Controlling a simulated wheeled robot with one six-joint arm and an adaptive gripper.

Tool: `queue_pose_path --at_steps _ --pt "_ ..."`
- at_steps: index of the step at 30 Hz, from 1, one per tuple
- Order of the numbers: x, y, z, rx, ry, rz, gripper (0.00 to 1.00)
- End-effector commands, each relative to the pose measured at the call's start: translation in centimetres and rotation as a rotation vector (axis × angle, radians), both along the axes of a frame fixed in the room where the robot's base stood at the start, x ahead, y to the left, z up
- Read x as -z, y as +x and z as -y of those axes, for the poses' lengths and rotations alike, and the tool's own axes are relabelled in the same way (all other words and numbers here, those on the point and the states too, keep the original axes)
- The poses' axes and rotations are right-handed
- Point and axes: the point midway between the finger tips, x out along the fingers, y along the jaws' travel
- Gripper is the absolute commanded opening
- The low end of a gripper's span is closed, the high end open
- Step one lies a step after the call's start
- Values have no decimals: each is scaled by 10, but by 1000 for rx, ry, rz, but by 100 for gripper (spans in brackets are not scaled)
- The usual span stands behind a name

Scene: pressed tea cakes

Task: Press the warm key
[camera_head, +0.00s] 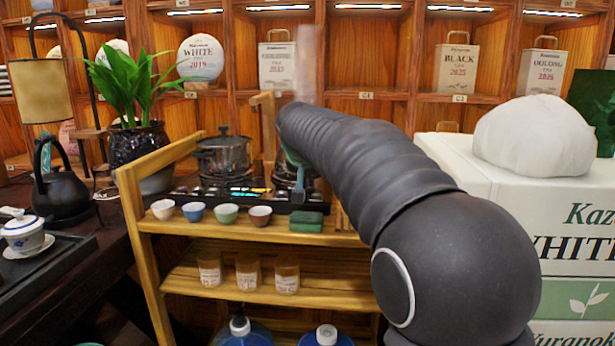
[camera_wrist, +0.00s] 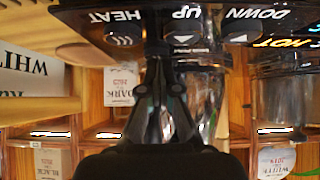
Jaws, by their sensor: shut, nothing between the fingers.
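A dark control panel fills the top of the wrist view, upside down. It has round keys labelled HEAT (camera_wrist: 122,40), UP (camera_wrist: 187,40) and DOWN (camera_wrist: 240,34). No key marked "warm" can be read. In the head view, my arm covers part of the dark appliances on the cart, and the keys are too small to read.
The wooden cart (camera_head: 200,236) holds a steel pot (camera_head: 222,154), several small cups (camera_head: 196,212) and a green block (camera_head: 306,221). White boxes (camera_head: 575,245) with a pale wrapped bundle (camera_head: 535,138) stand right of my arm. A potted plant (camera_head: 135,90) stands left.

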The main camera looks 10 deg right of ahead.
Motion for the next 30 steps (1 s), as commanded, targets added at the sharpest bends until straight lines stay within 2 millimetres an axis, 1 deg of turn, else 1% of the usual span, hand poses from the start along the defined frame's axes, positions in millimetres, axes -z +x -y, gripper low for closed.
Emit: queue_pose_path --at_steps 5,12,22,26,30 --pt "1 0 0 0 0 0 0" --pt "18 0 0 0 0 -1 0" --pt "21 -1 0 1 0 -13 0" --pt "15 -5 -2 2 1 -13 0" --pt "-3 -14 -4 4 1 -8 0"
